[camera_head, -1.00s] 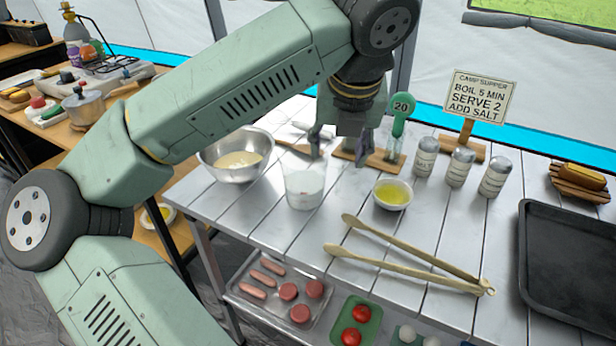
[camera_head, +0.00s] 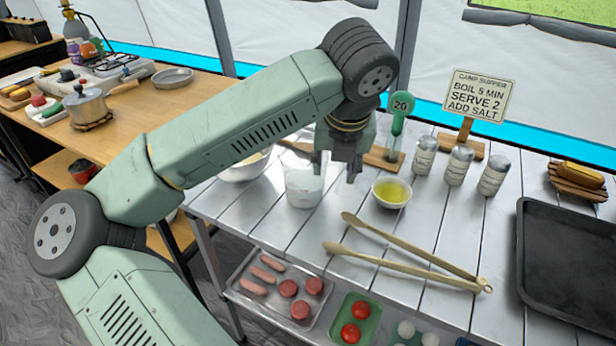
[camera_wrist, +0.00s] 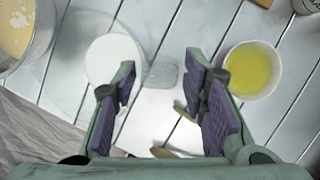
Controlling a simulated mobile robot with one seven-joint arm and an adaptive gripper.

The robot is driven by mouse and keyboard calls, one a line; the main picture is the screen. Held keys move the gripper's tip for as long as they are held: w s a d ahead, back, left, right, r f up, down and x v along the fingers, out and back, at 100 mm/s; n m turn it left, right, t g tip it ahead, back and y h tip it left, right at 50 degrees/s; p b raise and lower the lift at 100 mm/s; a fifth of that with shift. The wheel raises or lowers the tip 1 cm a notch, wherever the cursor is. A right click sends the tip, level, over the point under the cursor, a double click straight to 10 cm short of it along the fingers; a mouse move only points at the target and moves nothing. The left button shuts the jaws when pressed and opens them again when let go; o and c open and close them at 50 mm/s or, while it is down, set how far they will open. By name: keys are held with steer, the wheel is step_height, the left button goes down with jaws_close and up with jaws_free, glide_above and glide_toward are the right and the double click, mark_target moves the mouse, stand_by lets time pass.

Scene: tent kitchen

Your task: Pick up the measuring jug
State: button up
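The measuring jug (camera_head: 303,190) is a clear, upright jug with white contents on the slatted white table, left of the yellow bowl. In the wrist view the jug (camera_wrist: 113,62) is seen from above, with a pale handle-like part (camera_wrist: 162,77) pointing right, between the finger lines. My gripper (camera_head: 337,166) is open and empty, above and just behind-right of the jug. In the wrist view my gripper (camera_wrist: 163,88) has its left finger overlapping the jug's right edge. I cannot tell whether it touches.
The yellow bowl (camera_head: 392,192) is close on the right. A metal mixing bowl (camera_head: 243,170) is left, partly hidden by my arm. Wooden tongs (camera_head: 410,255) lie in front.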

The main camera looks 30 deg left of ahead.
jaws_close()
stand_by(0.4)
steer(key=shift+r, duration=0.2)
